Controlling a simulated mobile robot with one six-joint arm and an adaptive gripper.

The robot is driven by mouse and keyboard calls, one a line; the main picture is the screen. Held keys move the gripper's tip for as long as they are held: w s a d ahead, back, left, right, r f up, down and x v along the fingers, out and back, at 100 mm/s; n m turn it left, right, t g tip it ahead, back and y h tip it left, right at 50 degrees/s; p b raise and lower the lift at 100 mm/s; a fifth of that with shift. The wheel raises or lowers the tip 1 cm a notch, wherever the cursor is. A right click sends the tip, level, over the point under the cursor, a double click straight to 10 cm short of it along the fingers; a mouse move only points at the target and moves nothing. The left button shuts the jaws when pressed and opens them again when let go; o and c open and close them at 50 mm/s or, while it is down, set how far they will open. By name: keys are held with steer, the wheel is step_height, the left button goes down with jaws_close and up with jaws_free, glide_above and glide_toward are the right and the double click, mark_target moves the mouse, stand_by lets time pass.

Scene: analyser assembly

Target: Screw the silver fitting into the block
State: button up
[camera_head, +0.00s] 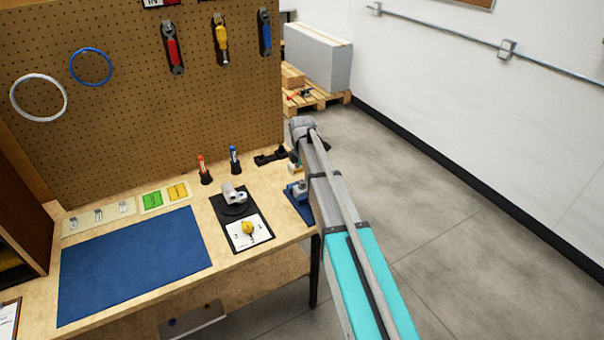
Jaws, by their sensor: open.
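A grey, block-like part (233,191) with a rounded light end sits on the black mat (262,238) near the right end of the workbench. I cannot tell whether it is the task's block or whether a fitting is in it. Several small silver pieces (98,215) stand on a pale strip at the back left of the bench; any of them may be the silver fitting, but they are too small to tell. My arm reaches over the bench's right end. My gripper does not show clearly; my arm links hide that area.
A yellow round part (248,228) sits on a white marked card. A blue fixture (298,203) is partly behind my arm. Orange (202,168) and blue (234,160) markers stand at the back. The blue mat (135,262) is clear. A pegboard (130,100) rises behind.

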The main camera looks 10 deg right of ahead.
mark_target(302, 181)
steer(key=shift+n, duration=0.5)
steer(key=shift+r, duration=0.1)
steer(key=shift+c, duration=1.2)
step_height(302, 181, up, 9)
steer(key=m+p, duration=0.1)
steer(key=p, duration=0.8)
steer(key=shift+m, duration=0.4)
step_height(302, 181, down, 14)
steer(key=b, duration=1.3)
steer(key=shift+r+b, duration=0.15)
steer(key=shift+b, duration=0.15)
